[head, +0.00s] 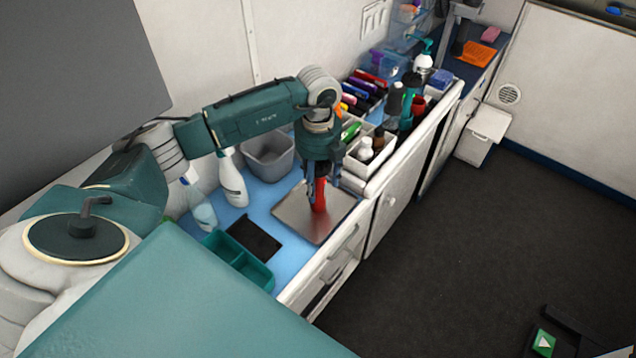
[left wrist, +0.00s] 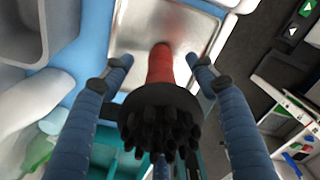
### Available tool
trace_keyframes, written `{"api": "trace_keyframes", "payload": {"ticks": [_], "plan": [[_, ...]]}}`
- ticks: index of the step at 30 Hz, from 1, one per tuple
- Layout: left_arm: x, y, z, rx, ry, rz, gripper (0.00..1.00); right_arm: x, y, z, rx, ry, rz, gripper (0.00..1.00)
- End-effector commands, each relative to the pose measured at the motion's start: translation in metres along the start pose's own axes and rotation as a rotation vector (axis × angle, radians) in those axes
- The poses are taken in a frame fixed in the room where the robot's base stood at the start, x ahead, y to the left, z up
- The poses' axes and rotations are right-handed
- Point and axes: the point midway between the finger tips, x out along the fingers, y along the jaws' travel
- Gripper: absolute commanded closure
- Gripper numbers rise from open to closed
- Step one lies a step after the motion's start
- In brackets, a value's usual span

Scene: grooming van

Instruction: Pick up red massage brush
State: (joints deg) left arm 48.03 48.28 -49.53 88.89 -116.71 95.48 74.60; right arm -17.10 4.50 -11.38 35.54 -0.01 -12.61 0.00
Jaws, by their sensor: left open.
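The red massage brush (head: 319,196) stands over a metal tray (head: 292,212) on the blue counter in the head view. In the left wrist view the brush (left wrist: 161,64) has a red handle pointing to the tray and a black bristled head (left wrist: 160,118) nearest the camera. My left gripper (head: 318,183) points down at the brush. In the left wrist view its blue fingers (left wrist: 160,75) are apart, one on each side of the brush, with gaps between. Whether the handle's end touches the tray is hard to tell. My right gripper is not in these views.
White organizers with bottles (head: 365,152) stand close on the right.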

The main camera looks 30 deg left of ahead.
Motion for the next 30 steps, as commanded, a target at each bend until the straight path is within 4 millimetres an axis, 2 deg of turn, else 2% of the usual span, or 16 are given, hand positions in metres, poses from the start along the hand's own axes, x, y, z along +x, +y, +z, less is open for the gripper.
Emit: {"api": "trace_keyframes", "payload": {"ticks": [7, 15, 25, 30], "plan": [[0.002, -0.001, 0.000, 0.001, 0.000, -0.001, 0.45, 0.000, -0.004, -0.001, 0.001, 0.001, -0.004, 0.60], [0.002, -0.001, 0.000, 0.000, 0.000, -0.002, 0.97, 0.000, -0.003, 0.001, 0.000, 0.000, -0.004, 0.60], [-0.002, -0.001, 0.001, 0.000, -0.002, -0.004, 0.97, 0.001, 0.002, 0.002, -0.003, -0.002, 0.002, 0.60], [-0.022, -0.002, 0.002, 0.001, -0.005, -0.007, 0.97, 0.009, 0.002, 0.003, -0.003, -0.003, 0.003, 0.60]]}}
